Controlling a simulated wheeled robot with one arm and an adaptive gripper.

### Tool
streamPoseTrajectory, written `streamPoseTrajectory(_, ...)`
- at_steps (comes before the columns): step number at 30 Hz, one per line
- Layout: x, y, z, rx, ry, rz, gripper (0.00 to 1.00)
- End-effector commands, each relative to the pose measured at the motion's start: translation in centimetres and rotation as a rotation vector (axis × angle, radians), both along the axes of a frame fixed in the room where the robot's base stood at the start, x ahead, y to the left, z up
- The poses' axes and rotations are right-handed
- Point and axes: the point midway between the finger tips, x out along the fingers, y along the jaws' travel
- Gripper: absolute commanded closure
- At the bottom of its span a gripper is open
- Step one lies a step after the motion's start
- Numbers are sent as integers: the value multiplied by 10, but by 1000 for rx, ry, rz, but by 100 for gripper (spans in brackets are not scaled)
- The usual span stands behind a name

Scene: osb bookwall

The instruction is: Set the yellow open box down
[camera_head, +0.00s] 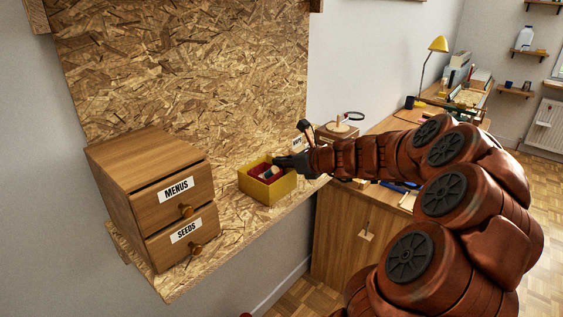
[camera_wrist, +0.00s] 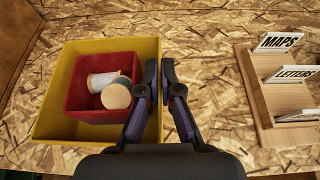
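The yellow open box (camera_head: 270,190) is at the OSB shelf, right of the drawer cabinet. I cannot tell whether its base touches the shelf. My gripper (camera_head: 290,162) reaches in from the right to its near right rim. In the wrist view, the yellow box (camera_wrist: 50,118) is left of centre, and my gripper (camera_wrist: 159,66) has one finger inside and one outside its right wall, closed on that wall. A smaller red box (camera_wrist: 76,99) sits inside the yellow box, holding a white spool (camera_wrist: 101,82) and a round wooden-topped item (camera_wrist: 116,96).
A wooden cabinet (camera_head: 150,175) with MENUS and SEEDS drawers stands left on the shelf (camera_head: 230,222). A wooden rack (camera_wrist: 256,100) with MAPS and LETTERS cards stands right of the box, with bare shelf between. An OSB panel (camera_head: 190,70) rises behind. A cluttered desk (camera_head: 350,225) adjoins on the right.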

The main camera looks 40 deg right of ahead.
Motion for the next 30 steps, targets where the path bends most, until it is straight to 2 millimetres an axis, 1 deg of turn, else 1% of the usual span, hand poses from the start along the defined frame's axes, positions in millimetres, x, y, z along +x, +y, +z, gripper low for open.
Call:
streamPoseTrajectory(5, 0, 0, -2, 1, 0, 0, 100)
streamPoseTrajectory(6, 0, 0, -2, 0, 0, 0, 95)
streamPoseTrajectory(12, 0, 0, -2, 0, 0, 0, 74)
streamPoseTrajectory(14, 0, 0, -2, 0, 0, 0, 69)
streamPoseTrajectory(24, 0, 0, 1, 0, 0, -1, 69)
streamPoseTrajectory(26, -3, -2, 2, -1, -1, -2, 69)
streamPoseTrajectory(30, -16, -5, 7, 0, -2, -1, 69)
